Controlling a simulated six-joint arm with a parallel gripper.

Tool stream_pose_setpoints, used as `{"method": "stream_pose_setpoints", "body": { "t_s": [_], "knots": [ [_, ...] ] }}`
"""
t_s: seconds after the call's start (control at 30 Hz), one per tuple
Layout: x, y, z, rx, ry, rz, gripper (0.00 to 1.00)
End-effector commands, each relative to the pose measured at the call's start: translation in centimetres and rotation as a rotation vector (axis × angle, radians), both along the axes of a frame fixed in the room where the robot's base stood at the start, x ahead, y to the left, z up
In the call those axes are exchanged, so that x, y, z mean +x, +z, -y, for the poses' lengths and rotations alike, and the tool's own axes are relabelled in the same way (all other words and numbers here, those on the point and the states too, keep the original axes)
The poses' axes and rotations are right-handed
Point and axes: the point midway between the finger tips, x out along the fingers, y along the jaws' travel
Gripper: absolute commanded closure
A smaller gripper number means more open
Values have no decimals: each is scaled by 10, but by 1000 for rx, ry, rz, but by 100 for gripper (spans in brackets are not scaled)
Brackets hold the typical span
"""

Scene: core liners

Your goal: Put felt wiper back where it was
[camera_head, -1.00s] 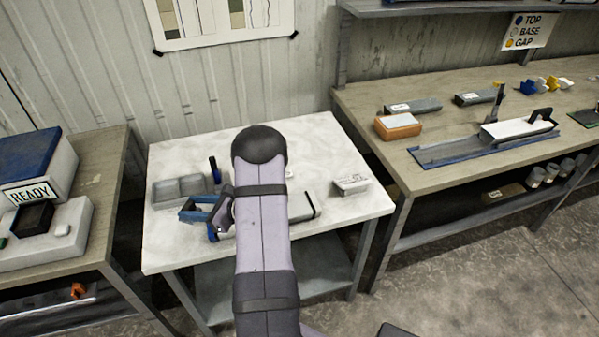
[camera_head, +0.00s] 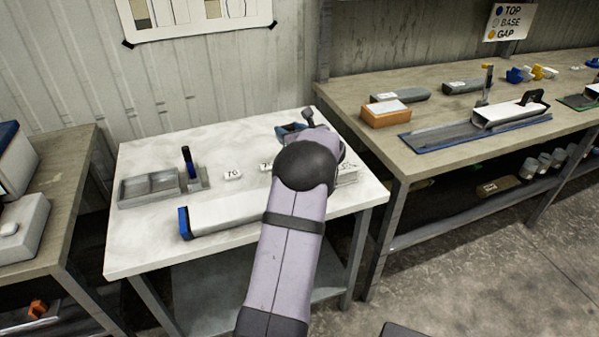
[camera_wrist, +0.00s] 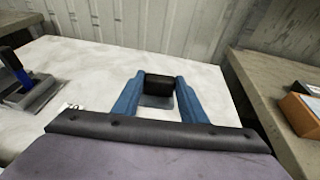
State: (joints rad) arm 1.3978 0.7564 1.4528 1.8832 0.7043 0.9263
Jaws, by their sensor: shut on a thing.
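My gripper (camera_wrist: 158,98) is shut on a dark block with a grey lower part, which I take to be the felt wiper (camera_wrist: 158,87). The wiper sits between the blue fingers in the wrist view, over the white tabletop; I cannot tell whether it touches the table. In the head view my gripper (camera_head: 291,131) is near the back right of the white table (camera_head: 130,240), largely hidden by my arm. The wiper is not clear there.
On the white table are a grey divided tray (camera_head: 150,187), a blue marker (camera_head: 187,157) in a stand, small label cards (camera_head: 233,174) and a long pale liner (camera_head: 225,214) with a blue end. An orange box (camera_head: 386,114) stands on the right bench (camera_head: 420,165).

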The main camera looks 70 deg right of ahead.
Motion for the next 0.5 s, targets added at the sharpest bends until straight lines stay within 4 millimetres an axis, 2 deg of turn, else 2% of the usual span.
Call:
{"method": "stream_pose_setpoints", "body": {
  "t_s": [0.1, 0.2, 0.37, 0.5],
  "knots": [
    [-20, 4, 16, -3, -54, 1, 84],
    [-28, 8, 22, -2, -79, 1, 84],
    [-32, 11, 25, 0, -90, 0, 84],
    [-32, 1, 24, 3, -90, 0, 84]
  ]
}}
